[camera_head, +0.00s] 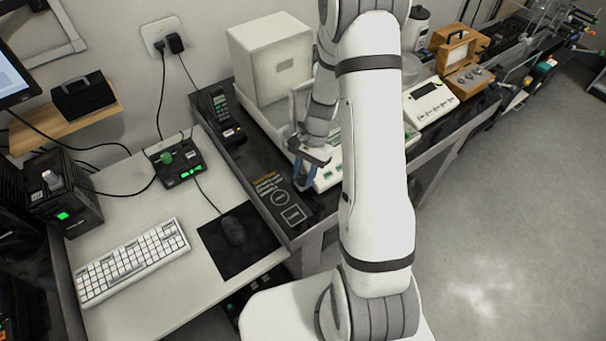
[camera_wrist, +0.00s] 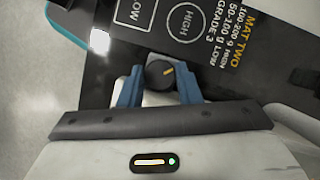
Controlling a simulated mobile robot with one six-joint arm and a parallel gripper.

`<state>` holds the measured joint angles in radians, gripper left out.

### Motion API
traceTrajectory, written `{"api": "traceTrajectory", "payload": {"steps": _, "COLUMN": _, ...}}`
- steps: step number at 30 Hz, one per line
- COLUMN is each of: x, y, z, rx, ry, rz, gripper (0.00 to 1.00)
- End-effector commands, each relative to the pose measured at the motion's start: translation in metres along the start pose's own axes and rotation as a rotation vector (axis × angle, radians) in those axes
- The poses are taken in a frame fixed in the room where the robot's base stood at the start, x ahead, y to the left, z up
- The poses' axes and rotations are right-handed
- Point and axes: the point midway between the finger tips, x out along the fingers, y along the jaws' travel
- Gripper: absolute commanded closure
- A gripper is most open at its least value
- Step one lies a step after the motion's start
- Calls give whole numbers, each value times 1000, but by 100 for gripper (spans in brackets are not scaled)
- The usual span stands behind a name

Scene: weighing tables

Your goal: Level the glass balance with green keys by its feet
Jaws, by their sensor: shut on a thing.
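In the wrist view my gripper (camera_wrist: 159,75) is shut on a round black foot knob (camera_wrist: 160,73) with a yellow mark, one finger on each side. The balance's level bubble cannot be made out.
A black mat (camera_wrist: 215,35) with printed weight ranges lies by the gripper. A white box (camera_head: 270,60) stands behind. A keyboard (camera_head: 133,262) and mouse (camera_head: 233,230) lie on the left desk.

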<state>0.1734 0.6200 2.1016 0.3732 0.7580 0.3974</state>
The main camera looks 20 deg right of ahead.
Motion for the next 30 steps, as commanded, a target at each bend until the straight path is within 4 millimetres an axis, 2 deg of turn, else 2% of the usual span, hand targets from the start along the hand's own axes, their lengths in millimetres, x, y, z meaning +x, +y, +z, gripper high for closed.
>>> {"api": "traceTrajectory", "payload": {"steps": 6, "x": 1, "y": 1, "z": 1, "rx": 1, "ry": -3, "rz": 2, "gripper": 92}}
{"api": "traceTrajectory", "payload": {"steps": 7, "x": 1, "y": 1, "z": 1, "rx": 1, "ry": -3, "rz": 2, "gripper": 68}}
{"api": "traceTrajectory", "payload": {"steps": 14, "x": 0, "y": 1, "z": 1, "rx": 2, "ry": -2, "rz": 1, "gripper": 49}}
{"api": "traceTrajectory", "payload": {"steps": 23, "x": -2, "y": 0, "z": 1, "rx": 2, "ry": 0, "rz": 0, "gripper": 48}}
{"api": "traceTrajectory", "payload": {"steps": 26, "x": -9, "y": 0, "z": 4, "rx": 2, "ry": 1, "rz": -2, "gripper": 48}}
{"api": "traceTrajectory", "payload": {"steps": 30, "x": -30, "y": 0, "z": 12, "rx": 0, "ry": 4, "rz": -3, "gripper": 48}}
